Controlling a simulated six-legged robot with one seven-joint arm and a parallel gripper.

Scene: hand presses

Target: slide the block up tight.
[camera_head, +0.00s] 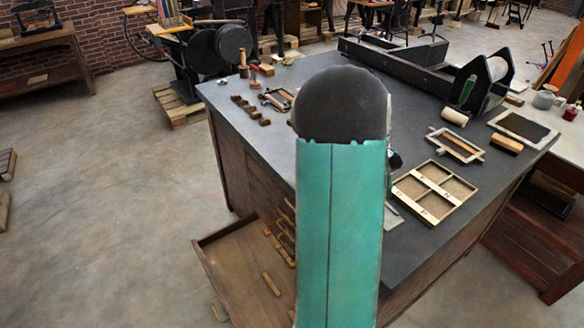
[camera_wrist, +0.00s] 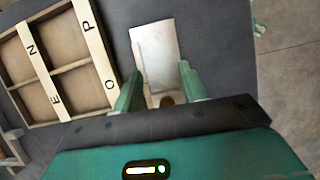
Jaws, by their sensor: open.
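In the wrist view my gripper (camera_wrist: 160,72) is open, its two green fingers spread apart. A pale flat rectangular piece (camera_wrist: 154,48) lies on the dark tabletop between and beyond the fingertips. A small brown piece (camera_wrist: 167,101) shows between the fingers, nearer the palm, partly hidden. I cannot tell whether either finger touches anything, or which piece is the block. In the head view my teal arm hides the gripper and most of this spot. A sliver of a pale piece (camera_head: 392,217) shows just right of the arm.
A wooden tray with lettered strips (camera_head: 458,187) lies close by; it also shows in the wrist view (camera_wrist: 97,61). An open drawer (camera_head: 215,240) juts out below.

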